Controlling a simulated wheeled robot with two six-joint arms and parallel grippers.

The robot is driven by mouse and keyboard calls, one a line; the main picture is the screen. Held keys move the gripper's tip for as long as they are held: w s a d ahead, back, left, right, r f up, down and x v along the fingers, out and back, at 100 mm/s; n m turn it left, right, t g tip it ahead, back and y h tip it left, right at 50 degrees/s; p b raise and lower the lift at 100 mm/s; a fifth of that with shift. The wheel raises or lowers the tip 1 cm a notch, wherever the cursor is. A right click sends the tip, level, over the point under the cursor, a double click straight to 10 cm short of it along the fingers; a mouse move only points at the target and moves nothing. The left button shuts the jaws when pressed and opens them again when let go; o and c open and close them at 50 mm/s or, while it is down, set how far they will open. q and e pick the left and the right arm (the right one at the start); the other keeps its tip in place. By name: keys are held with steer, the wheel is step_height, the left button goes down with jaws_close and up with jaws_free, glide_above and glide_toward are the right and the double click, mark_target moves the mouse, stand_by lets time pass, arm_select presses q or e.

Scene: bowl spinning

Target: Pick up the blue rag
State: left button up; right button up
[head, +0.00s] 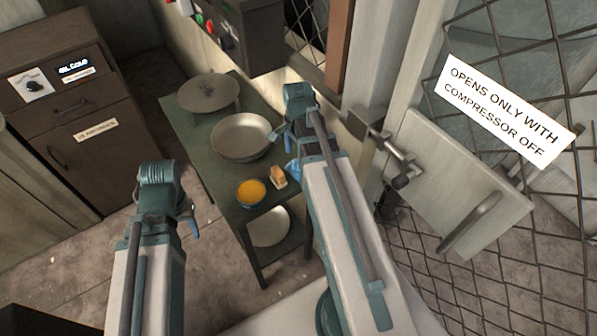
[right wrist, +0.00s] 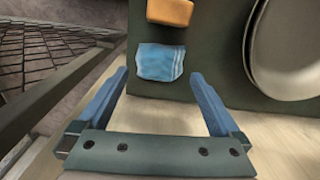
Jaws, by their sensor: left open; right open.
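The blue rag (right wrist: 158,62) lies folded flat on the dark green table (right wrist: 185,112), near its edge, in the right wrist view. My right gripper (right wrist: 160,77) is open and empty. Its two blue fingers point toward the rag, one to each side of it in the picture, and I see no contact. In the head view my right arm covers much of this spot; a small blue patch shows beside the arm, and I cannot tell whether it is rag or finger. My left gripper (head: 191,227) is open and empty, away from the table at the left.
A tan block (head: 278,177) sits beside the rag. A mesh fence (head: 470,290) and hinged panel (head: 460,180) stand right of my right arm.

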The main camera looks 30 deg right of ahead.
mark_target(298, 164)
step_height(298, 164, down, 5)
steer(key=b, duration=0.5)
steer(key=shift+d+f, duration=0.1)
steer(key=shift+f, duration=0.05)
steer(key=shift+c, duration=0.2)
steer(key=c, duration=1.2)
steer(key=shift+r, duration=0.25)
steer(key=shift+c, duration=0.2)
